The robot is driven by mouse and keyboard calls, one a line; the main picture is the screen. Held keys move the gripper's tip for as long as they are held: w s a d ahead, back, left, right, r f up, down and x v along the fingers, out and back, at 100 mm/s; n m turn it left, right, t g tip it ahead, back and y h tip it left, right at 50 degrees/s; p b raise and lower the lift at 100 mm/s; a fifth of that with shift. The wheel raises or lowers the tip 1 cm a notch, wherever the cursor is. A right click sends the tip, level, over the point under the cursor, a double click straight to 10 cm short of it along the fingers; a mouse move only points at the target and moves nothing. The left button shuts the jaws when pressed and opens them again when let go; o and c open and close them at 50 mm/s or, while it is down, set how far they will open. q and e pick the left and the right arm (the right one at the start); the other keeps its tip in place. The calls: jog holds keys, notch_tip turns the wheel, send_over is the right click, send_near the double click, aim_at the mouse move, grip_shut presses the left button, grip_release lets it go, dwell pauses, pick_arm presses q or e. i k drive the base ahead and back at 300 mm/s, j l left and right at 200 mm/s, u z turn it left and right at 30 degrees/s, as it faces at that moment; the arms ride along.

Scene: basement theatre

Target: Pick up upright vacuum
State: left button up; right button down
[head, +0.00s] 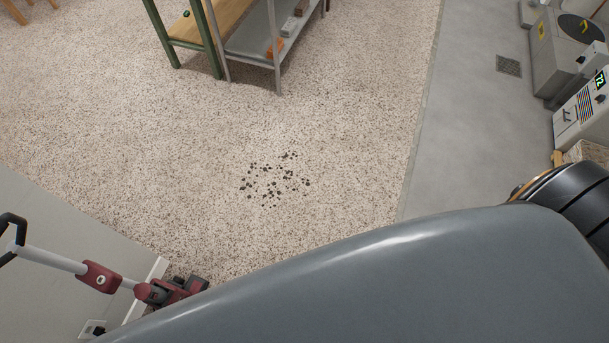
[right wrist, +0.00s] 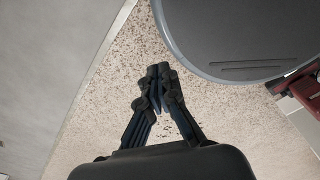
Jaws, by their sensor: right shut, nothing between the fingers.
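The upright vacuum (head: 100,277) is at the lower left in the head view. It has a black loop handle, a light grey pole and a dark red body, and it leans with its head on the floor by a grey wall. My large grey body part hides some of the floor near it. A dark red part at the right edge of the right wrist view (right wrist: 301,86) looks like the vacuum. My right gripper (right wrist: 158,68) is shut and empty over the speckled floor, apart from that red part. My left gripper is not in view.
A patch of dark debris (head: 275,181) lies on the speckled carpet (head: 330,90). A green-legged table (head: 190,30) with a grey shelf stands at the back. Grey machines (head: 565,60) stand at the right on a smooth concrete strip (head: 460,130). The carpet's middle is open.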

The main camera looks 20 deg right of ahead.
aim_at(88, 272)
jog(key=z, duration=0.2)
jog(key=u, duration=1.75)
jog(key=l+u, duration=0.1)
jog(key=u, duration=0.3)
jog(key=l+u, duration=0.15)
jog(key=u, duration=0.25)
jog(key=i, duration=0.05)
